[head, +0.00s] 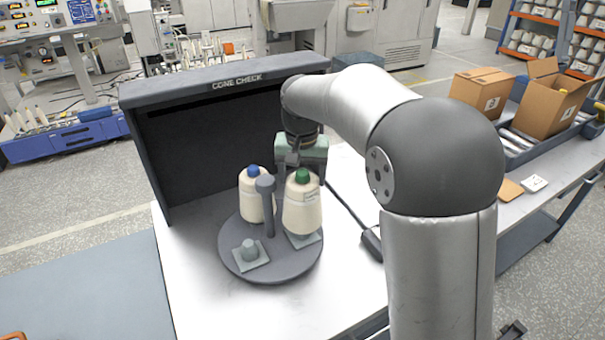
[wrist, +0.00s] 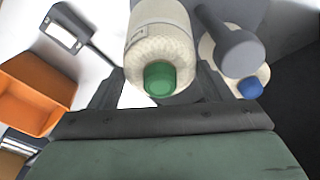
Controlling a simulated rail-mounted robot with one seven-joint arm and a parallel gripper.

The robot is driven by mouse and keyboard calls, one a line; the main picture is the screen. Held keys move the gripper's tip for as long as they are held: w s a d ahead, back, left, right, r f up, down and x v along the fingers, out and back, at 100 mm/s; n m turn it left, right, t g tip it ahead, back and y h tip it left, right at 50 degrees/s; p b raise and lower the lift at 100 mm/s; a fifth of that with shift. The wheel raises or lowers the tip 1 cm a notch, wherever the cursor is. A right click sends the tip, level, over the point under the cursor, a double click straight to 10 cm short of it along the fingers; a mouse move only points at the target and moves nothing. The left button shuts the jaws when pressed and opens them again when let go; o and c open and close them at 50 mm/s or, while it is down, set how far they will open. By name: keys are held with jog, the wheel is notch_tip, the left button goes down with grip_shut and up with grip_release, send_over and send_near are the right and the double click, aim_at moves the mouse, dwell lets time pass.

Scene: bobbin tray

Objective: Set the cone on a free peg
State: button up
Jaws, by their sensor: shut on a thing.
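A cream cone with a green tip (head: 302,208) stands upright at the right of the round grey turntable (head: 274,272), over a square peg plate (head: 304,241). I cannot tell whether its base rests on the plate or hangs just above it. My gripper (head: 302,170) is shut on this cone near its top, reaching in from behind. In the wrist view the green-tipped cone (wrist: 163,35) is between the two fingers. A second cone with a blue tip (head: 251,198) stands at the back left. A bare peg (head: 249,248) on a square plate is at the front left.
A grey central post (head: 267,210) rises between the cones, close to the held one. A dark panel marked CONE CHECK (head: 190,150) stands behind and left. The white tabletop (head: 200,310) is clear in front. An orange bin (wrist: 35,95) shows in the wrist view.

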jog(key=shift+f+b, duration=0.8)
jog(key=shift+f, duration=0.6)
jog(key=shift+f+b, duration=0.6)
jog(key=shift+f, duration=0.35)
dwell(0.3)
jog(key=o, duration=1.7)
jog(key=shift+c, duration=0.2)
jog(key=shift+a+r, duration=0.1)
jog(key=shift+r, duration=0.3)
notch_tip(320, 180, up, 16)
jog(key=s, duration=0.2)
jog(key=shift+r, duration=0.25)
